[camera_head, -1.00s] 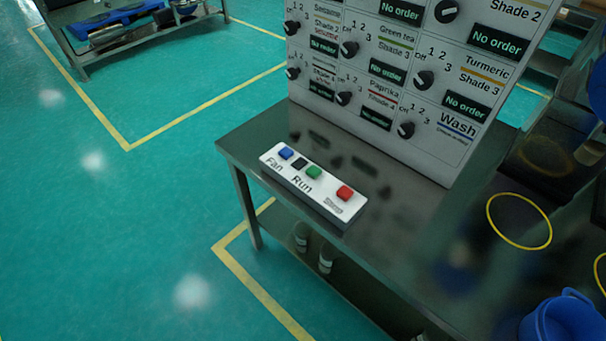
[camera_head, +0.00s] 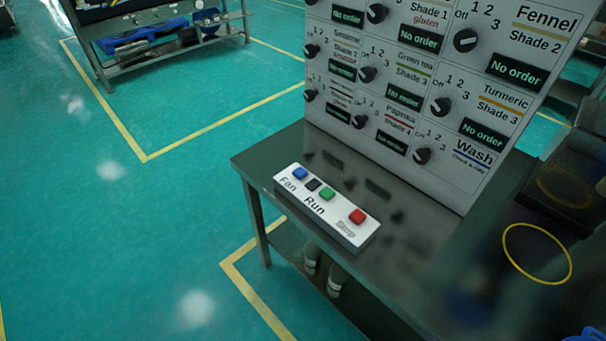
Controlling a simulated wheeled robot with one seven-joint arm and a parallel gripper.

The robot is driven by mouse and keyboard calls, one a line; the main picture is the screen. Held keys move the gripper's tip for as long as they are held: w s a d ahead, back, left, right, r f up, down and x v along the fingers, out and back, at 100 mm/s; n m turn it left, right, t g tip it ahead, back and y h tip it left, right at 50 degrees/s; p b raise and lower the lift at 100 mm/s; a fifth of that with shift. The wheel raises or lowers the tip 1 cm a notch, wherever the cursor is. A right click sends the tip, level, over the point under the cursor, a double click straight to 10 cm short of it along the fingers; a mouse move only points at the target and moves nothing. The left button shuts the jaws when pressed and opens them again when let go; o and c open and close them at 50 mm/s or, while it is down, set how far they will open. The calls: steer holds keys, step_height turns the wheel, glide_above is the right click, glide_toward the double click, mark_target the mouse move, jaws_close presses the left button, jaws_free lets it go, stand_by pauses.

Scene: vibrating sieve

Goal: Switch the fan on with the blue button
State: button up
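The blue button (camera_head: 300,173) sits at the left end of a white control box (camera_head: 336,222), above the printed word "Fan". A black button (camera_head: 313,184), a green button (camera_head: 327,193) by the word "Run" and a red button (camera_head: 357,216) by the word "Stop" follow to its right. The box lies on the dark metal table (camera_head: 257,160), near its front left edge. The fan itself is not identifiable in view. My gripper is not in view.
A tall panel (camera_head: 437,130) with several black knobs and "No order" displays stands on the table behind the box. A yellow ring (camera_head: 537,253) lies to the right. Two small containers (camera_head: 337,280) stand on the lower shelf. Open green floor (camera_head: 120,240) lies left.

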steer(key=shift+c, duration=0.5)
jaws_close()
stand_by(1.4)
